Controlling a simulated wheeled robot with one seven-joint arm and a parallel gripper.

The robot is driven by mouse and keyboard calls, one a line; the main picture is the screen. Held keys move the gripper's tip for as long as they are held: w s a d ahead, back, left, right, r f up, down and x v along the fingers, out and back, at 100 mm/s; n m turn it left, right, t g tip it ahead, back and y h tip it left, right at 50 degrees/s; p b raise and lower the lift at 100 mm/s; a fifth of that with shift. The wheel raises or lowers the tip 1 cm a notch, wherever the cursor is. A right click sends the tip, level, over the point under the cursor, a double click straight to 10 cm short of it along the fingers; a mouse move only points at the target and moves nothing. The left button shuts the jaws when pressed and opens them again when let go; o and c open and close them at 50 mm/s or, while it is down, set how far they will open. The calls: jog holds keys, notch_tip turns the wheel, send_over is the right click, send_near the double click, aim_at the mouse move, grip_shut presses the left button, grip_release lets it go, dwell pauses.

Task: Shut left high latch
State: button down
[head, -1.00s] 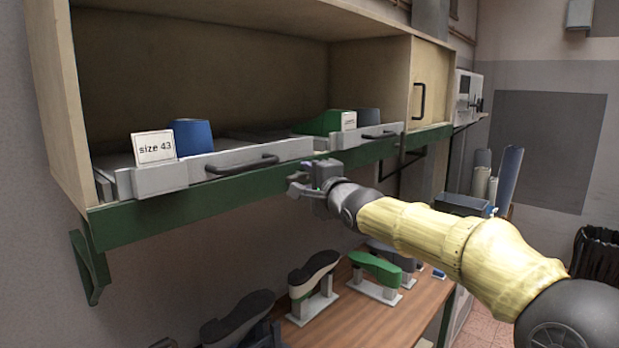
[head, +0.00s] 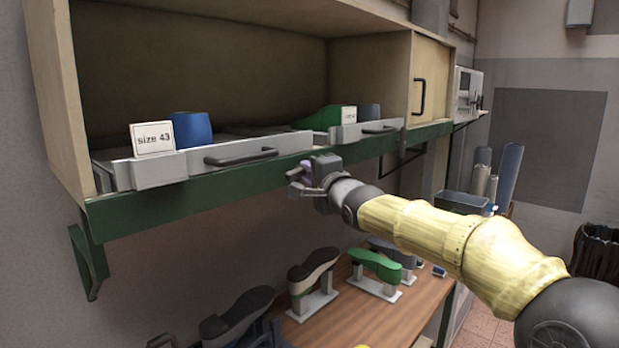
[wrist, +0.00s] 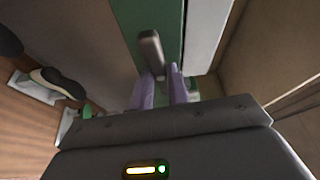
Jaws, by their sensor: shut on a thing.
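The left high latch shows in the wrist view as a dark grey lever (wrist: 152,52), in front of the shelf's green front edge (wrist: 172,22). My gripper (wrist: 161,82) has its two purple fingers shut on the lever's lower part. In the head view my gripper (head: 297,181) is at the green front edge (head: 235,184), just below and right of the left drawer's handle (head: 241,156). There the latch is hidden by my gripper, so its angle is hard to tell.
Above the green edge are the left drawer (head: 150,171) with a "size 43" card (head: 152,138) and the right drawer (head: 350,133). Below, several shoe lasts stand on a wooden bench (head: 350,318). A green bracket (head: 88,262) hangs at the left.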

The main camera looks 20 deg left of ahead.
jog(key=n+b, duration=0.1)
jog(key=f+n+y+b, duration=0.1)
jog(key=n, duration=0.1)
jog(key=shift+t, duration=0.3)
jog(key=n+y+b, duration=0.1)
jog(key=n+y, duration=0.1)
jog(key=n, duration=0.3)
jog(key=shift+w, duration=0.15)
jog(key=n+g+y, duration=0.1)
jog(key=n, duration=0.2)
jog(key=n+g+y+p, duration=0.1)
jog(key=n, duration=0.2)
jog(key=shift+w+d+y, duration=0.1)
jog(key=shift+w+y, duration=0.05)
jog(key=shift+y, duration=0.15)
jog(key=n+g+y+p, duration=0.1)
jog(key=n, duration=0.2)
jog(key=n+g+y+p, duration=0.1)
jog(key=n, duration=0.3)
jog(key=shift+w+f+g, duration=0.1)
jog(key=shift+w+g, duration=0.05)
jog(key=shift+g, duration=0.25)
jog(key=shift+n, duration=0.3)
jog(key=c, duration=1.3)
grip_release()
jog(key=shift+c, duration=0.2)
jog(key=shift+d, duration=0.15)
